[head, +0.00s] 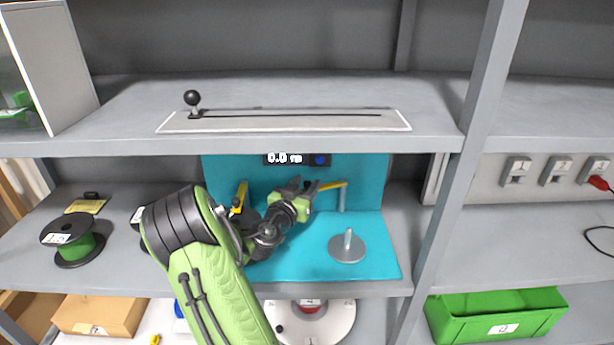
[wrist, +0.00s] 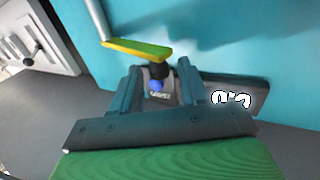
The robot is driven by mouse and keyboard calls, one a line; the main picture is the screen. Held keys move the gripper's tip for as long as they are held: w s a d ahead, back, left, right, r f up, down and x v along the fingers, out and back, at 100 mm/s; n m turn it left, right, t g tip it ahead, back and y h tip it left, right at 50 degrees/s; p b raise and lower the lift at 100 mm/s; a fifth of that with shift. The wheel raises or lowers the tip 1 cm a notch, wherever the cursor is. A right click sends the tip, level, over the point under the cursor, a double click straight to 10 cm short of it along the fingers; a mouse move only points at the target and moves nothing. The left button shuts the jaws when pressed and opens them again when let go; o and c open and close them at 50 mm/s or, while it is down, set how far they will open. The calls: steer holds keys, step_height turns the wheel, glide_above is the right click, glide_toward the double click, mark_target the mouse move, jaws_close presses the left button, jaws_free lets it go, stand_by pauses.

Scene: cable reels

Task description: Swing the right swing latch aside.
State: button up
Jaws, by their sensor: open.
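The right swing latch (head: 332,185) is a yellow bar on a grey upright post (head: 341,198), in front of the turquoise panel. In the wrist view the yellow bar (wrist: 138,49) runs across just beyond my fingertips, with a dark knob-like part under its right end. My gripper (head: 308,187) is at the bar's left end in the head view; in the wrist view its jaws (wrist: 158,72) are apart, with the dark part showing between them. I cannot tell whether they touch it. Another yellow latch (head: 240,198) stands to the left, partly hidden by my arm.
A display with a blue button (head: 320,159) is on the panel behind. A grey disc with a peg (head: 347,249) stands on the turquoise mat. A shelf with a slotted plate (head: 285,121) hangs above. A green reel (head: 75,242) sits left; a green bin (head: 495,316) is lower right.

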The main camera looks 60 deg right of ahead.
steer(key=shift+d, duration=0.85)
steer(key=shift+c, duration=0.2)
jaws_close()
steer(key=shift+s+a+f+n+t+b, duration=0.1)
steer(key=shift+s+a+n+t+b, duration=0.1)
steer(key=shift+s+n+t+b, duration=0.25)
steer(key=shift+a+n+t, duration=0.25)
steer(key=shift+n+t, duration=0.1)
steer(key=shift+t, duration=0.5)
